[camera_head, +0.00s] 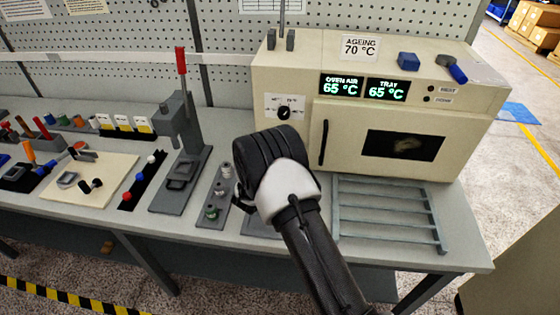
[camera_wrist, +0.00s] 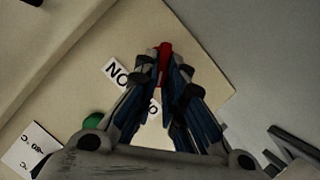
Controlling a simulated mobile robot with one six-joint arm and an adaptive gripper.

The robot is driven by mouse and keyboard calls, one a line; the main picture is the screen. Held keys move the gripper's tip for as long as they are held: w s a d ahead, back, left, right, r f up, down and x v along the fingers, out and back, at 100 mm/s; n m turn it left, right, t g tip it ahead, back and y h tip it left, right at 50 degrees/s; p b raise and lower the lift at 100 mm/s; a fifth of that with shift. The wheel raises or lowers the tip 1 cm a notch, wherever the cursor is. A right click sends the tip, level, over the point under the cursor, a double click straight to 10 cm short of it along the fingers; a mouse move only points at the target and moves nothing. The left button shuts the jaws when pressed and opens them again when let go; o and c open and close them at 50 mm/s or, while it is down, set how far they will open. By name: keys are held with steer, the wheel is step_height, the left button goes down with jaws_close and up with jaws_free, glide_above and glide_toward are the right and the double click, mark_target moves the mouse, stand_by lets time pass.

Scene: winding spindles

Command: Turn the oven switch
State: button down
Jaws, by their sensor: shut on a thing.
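The oven (camera_head: 385,100) is a large cream box at the back right of the bench. A black knob (camera_head: 284,112) on a white dial plate shows on its front left. My gripper (camera_wrist: 163,78) is closed in the wrist view, its fingertips around a small red switch piece (camera_wrist: 165,49) on a cream surface. A white label beside it reads "NO" in this view. In the head view my dark arm end covers the lower left of the oven, and my fingers and the red piece are hidden behind it.
The oven has a closed door with a black handle (camera_head: 324,143) and displays reading 65 °C. A grey rack (camera_head: 388,212) lies in front of it. A press with a red lever (camera_head: 181,62) stands to the left. A green part (camera_wrist: 94,120) lies left of my fingers.

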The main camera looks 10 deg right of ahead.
stand_by(0.4)
steer(key=c, duration=1.7)
jaws_free()
steer(key=v, duration=1.2)
